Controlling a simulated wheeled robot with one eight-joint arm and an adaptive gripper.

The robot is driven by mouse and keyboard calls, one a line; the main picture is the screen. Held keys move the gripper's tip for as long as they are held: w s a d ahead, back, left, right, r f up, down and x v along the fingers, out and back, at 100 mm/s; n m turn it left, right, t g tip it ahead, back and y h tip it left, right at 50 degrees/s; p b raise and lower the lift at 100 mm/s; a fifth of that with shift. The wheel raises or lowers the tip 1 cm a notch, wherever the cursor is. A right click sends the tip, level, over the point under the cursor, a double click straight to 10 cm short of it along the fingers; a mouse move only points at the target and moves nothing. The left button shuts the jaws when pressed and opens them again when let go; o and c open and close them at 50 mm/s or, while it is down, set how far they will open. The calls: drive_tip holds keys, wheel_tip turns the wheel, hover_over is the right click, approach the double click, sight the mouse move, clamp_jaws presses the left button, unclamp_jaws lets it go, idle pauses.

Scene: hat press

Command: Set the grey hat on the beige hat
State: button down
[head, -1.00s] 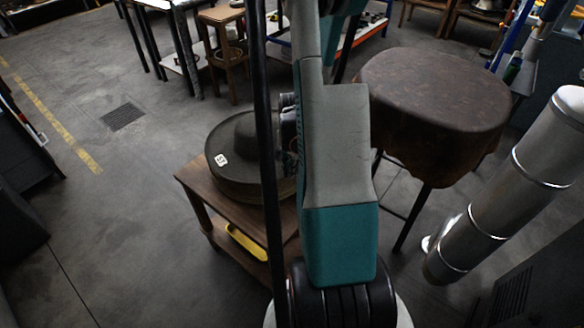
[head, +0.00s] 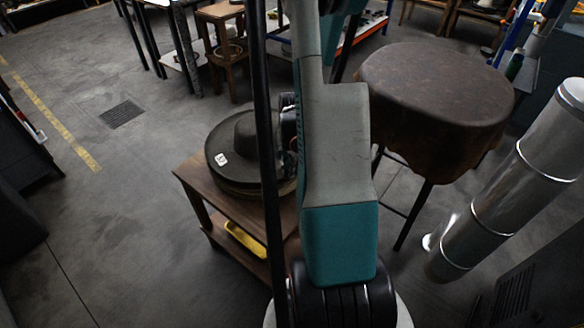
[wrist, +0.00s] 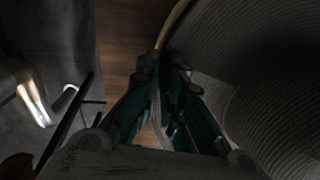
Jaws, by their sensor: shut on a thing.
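The grey hat (head: 222,142), with a small white label on its brim, sits low over the wooden side table. In the wrist view its ribbed brim and crown (wrist: 270,75) fill the right side. My gripper (wrist: 162,72) is shut on the hat's brim edge; the exact contact is dark. In the head view my arm hides the gripper and the hat's right part. A beige edge, likely the beige hat (head: 238,189), shows just under the grey brim. It also shows as a pale curved rim in the wrist view (wrist: 172,24). I cannot tell whether the hats touch.
The wooden side table (head: 196,178) has a lower shelf with a yellow tray (head: 245,238). A round table with a brown leather cover (head: 435,85) stands to the right. A shiny metal pipe (head: 510,185) is farther right.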

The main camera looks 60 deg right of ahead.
drive_tip(key=shift+f, duration=0.1)
drive_tip(key=c, duration=1.7)
unclamp_jaws()
drive_tip(key=shift+o, duration=0.2)
wheel_tip(320, 180, up, 12)
drive_tip(key=shift+s, duration=0.15)
